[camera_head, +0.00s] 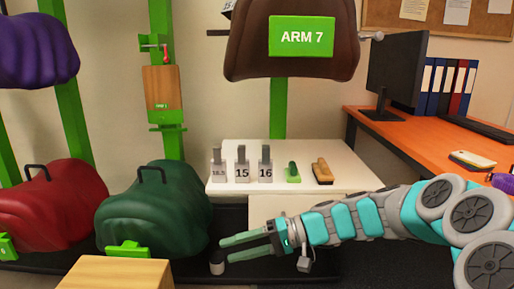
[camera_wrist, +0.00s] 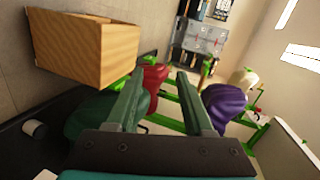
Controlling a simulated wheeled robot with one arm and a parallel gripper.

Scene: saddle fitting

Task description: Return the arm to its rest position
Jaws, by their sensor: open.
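My arm reaches in from the right in the head view, low in front of the white cabinet. My gripper (camera_head: 222,249) is at its left end, with its green fingers apart and nothing visible between them. In the wrist view my gripper (camera_wrist: 158,88) also shows two spread fingers with an empty gap. In the head view a small pale cylinder (camera_head: 217,262) is just below and left of the fingertips; I cannot tell whether they touch. A similar cylinder (camera_wrist: 34,128) shows at the left of the wrist view.
A green saddle (camera_head: 155,215) and a red saddle (camera_head: 50,205) stand left of my gripper. A wooden box (camera_head: 115,272) is in front. The white cabinet top (camera_head: 225,188) holds numbered gauges, a green item and a brush (camera_head: 322,172). An orange desk (camera_head: 430,150) stands behind my arm.

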